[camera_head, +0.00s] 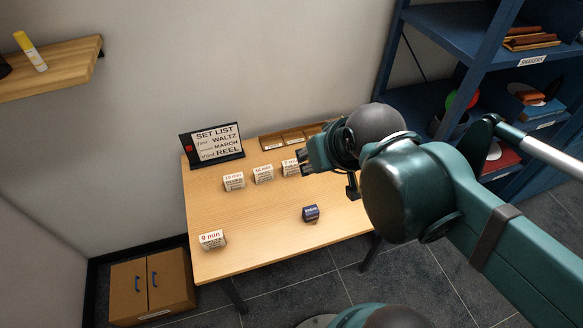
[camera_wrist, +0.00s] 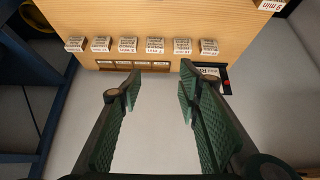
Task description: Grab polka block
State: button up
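Several white blocks with red minute labels stand in a row on the table; one shows in the head view (camera_head: 233,181) and one in the wrist view (camera_wrist: 155,45). Another white block marked "9 min" (camera_head: 211,240) stands near the table's front left; it also shows in the wrist view (camera_wrist: 271,4). The small print is too small to tell which block is polka. My gripper (camera_head: 305,161) is above the right part of the row and hides some blocks. In the wrist view my gripper (camera_wrist: 159,92) is open, with nothing between its fingers.
A set list sign (camera_head: 216,144) reading waltz, march, reel stands at the back left. A wooden compartment tray (camera_wrist: 133,66) lies behind the row. A blue shelf (camera_head: 445,50) stands right.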

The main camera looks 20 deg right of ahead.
jog(key=shift+w+n, duration=0.7)
jog(key=shift+w, duration=0.35)
jog(key=n+g+h, duration=0.4)
jog(key=n+g, duration=0.3)
jog(key=n, duration=0.9)
send_over(290, 163)
jog(key=a, duration=0.2)
notch_tip(290, 163, down, 23)
jog(key=shift+a+r, duration=0.1)
jog(key=shift+w+f, duration=0.15)
jog(key=shift+f, duration=0.35)
jog(key=shift+b+x, duration=0.4)
jog(key=shift+x, duration=0.9)
jog(key=shift+h, duration=0.3)
